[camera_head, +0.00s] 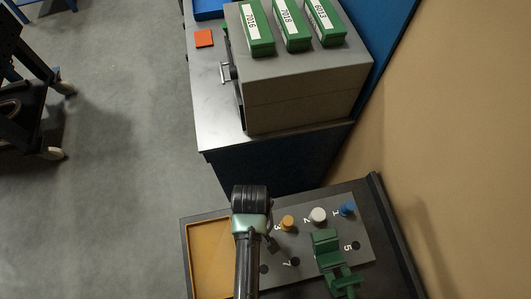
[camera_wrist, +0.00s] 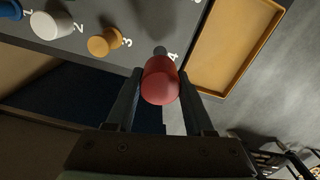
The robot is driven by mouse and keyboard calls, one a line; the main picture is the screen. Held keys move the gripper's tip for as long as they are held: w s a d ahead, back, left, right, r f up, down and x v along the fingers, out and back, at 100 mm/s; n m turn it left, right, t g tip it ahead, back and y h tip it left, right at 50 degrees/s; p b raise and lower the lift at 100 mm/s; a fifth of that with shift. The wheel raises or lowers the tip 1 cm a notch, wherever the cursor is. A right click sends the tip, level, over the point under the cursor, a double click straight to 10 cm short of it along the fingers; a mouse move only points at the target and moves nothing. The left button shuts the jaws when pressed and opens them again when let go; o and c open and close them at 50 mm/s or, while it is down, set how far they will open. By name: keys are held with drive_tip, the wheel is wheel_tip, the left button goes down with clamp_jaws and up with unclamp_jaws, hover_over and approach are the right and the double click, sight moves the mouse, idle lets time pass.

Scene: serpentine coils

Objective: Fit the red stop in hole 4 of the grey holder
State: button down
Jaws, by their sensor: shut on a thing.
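The red stop (camera_wrist: 161,84) is between the two fingers of my gripper (camera_wrist: 160,78) in the wrist view, and the gripper is shut on it. A short dark grey shape shows beyond the stop beside the printed 4; I cannot tell if it is the stop's pin or hole 4. Whether the stop touches the grey holder (camera_wrist: 78,46) is unclear. The holder also shows in the head view (camera_head: 308,241), where my arm hides the red stop and the area of hole 4.
White (camera_head: 318,215), orange (camera_head: 287,223) and blue (camera_head: 347,209) stops stand in the holder. A green clamp (camera_head: 325,247) is on its near part. An empty tan tray (camera_head: 208,262) lies left of it. A grey cabinet (camera_head: 305,90) stands behind.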

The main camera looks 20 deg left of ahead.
drive_tip(key=shift+w+a, duration=0.15)
drive_tip(key=shift+w, duration=0.25)
drive_tip(key=shift+s+f+b, duration=0.4)
drive_tip(key=shift+f+b, duration=0.4)
drive_tip(key=shift+b, duration=0.2)
drive_tip(key=f+b, duration=0.3)
drive_tip(key=shift+w, duration=0.2)
drive_tip(key=shift+s, duration=0.1)
drive_tip(key=shift+f, duration=0.15)
drive_tip(key=shift+f+b, duration=0.7)
drive_tip(key=shift+f, duration=0.7)
drive_tip(key=shift+f, duration=0.25)
drive_tip(key=shift+f+b, duration=0.35)
drive_tip(key=shift+b, duration=0.05)
drive_tip(key=shift+f, duration=0.15)
